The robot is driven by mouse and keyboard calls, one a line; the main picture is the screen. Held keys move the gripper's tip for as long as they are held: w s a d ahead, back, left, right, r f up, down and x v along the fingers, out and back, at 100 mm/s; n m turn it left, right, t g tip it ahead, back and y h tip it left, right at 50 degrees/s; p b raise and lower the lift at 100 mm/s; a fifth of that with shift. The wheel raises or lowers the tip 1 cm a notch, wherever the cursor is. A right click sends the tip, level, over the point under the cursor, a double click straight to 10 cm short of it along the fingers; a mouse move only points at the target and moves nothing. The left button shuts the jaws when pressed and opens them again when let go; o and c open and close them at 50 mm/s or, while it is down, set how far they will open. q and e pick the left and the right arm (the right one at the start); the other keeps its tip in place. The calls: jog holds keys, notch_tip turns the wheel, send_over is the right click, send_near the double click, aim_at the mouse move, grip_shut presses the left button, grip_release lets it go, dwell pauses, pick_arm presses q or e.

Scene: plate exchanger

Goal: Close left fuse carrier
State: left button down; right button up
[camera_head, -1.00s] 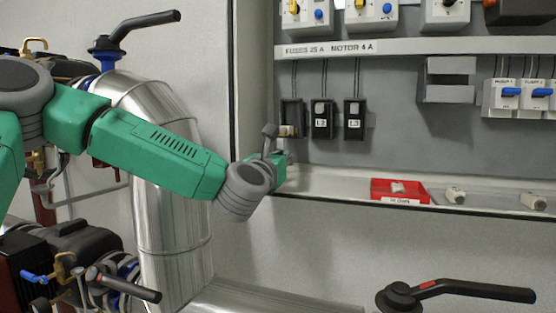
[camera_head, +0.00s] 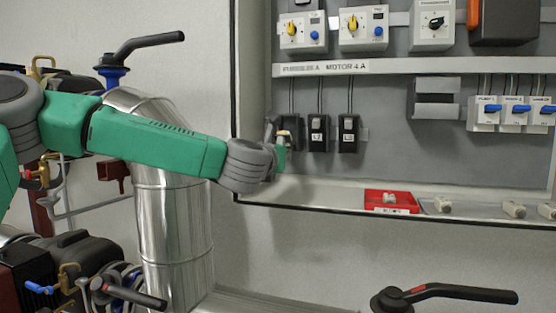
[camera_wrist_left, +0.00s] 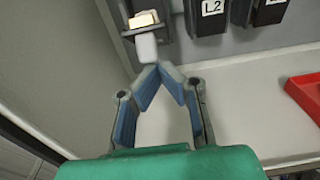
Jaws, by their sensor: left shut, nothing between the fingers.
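The left fuse carrier (camera_head: 295,135) is a dark holder at the left end of a row of three, partly hidden by my left gripper in the head view. In the left wrist view the same carrier (camera_wrist_left: 144,22) stands tilted out, with a pale fuse showing in it and a whitish tab below. My left gripper (camera_wrist_left: 161,70) is shut and empty, its fingertips right by the tab's lower end; I cannot tell if they touch. In the head view my left gripper (camera_head: 273,128) is in front of the carrier's left side. My right gripper is in neither view.
The L2 carrier (camera_head: 318,133) and L3 carrier (camera_head: 348,133) stand upright close to the right. Below is the cabinet ledge with a red tray (camera_head: 390,202) and loose pale fuses. The cabinet's left edge (camera_head: 236,80) is near my left wrist.

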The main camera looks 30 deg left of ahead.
aim_at(282, 141)
pick_arm(q)
jog(key=r, duration=0.2)
jog(key=shift+w+a+r+g, duration=0.25)
jog(key=shift+a+r+g, duration=0.05)
jog(key=shift+r, duration=0.35)
jog(key=shift+w+r+b, duration=0.2)
jog(key=shift+w+r, duration=0.1)
jog(key=shift+r, duration=0.2)
jog(key=shift+w+r+b, duration=0.15)
jog(key=shift+w+r, duration=0.1)
jog(key=shift+r, duration=0.2)
jog(key=shift+w+a+r+b, duration=0.15)
jog(key=shift+w+r, duration=0.3)
jog(key=shift+r, duration=0.1)
jog(key=shift+w+a+r+b, duration=0.1)
jog(key=shift+w+r+b, duration=0.05)
jog(key=shift+w+r, duration=0.3)
jog(key=shift+r, duration=0.3)
